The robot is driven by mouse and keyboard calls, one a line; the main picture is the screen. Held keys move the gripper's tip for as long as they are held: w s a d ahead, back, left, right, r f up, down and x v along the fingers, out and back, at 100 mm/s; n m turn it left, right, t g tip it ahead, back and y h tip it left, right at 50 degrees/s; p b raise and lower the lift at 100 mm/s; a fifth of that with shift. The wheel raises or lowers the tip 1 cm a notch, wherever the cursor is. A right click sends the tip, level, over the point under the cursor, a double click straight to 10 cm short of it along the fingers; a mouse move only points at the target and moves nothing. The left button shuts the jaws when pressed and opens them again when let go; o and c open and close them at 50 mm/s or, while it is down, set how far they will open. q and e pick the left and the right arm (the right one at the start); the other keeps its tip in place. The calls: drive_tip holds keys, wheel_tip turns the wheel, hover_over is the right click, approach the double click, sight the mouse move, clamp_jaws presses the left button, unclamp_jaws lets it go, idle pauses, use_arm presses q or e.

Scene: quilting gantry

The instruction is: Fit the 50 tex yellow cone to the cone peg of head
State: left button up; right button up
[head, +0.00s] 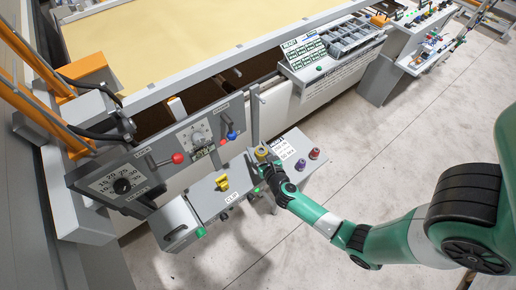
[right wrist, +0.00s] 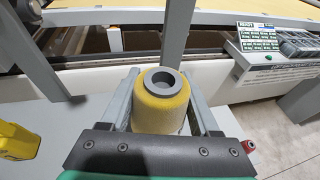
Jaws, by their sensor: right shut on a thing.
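The yellow cone (right wrist: 150,112) fills the middle of the right wrist view, upright, with a grey round opening on top. It shows small in the head view (head: 261,153), over the small shelf with spools. My right gripper (head: 267,163) is shut on it, with a grey finger on each side in the right wrist view (right wrist: 165,110). The cone's lower end is hidden by the gripper, so I cannot tell if it touches anything. A grey upright post (head: 255,115) stands just behind the cone. I cannot make out the cone peg. My left gripper is not in view.
Dark red and purple spools (head: 307,163) stand right of the cone. A grey control panel (head: 160,160) with red and blue knobs is at left. A yellow clip-like part (head: 221,183) sits on a grey box. Open floor (head: 390,140) lies to the right.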

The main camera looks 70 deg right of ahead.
drive_tip(key=shift+f+b, duration=1.4)
drive_tip(key=shift+f, duration=0.25)
drive_tip(key=o, duration=1.5)
drive_tip(key=v, duration=1.1)
drive_tip(key=shift+s+a+r, duration=0.15)
drive_tip(key=shift+a, duration=0.05)
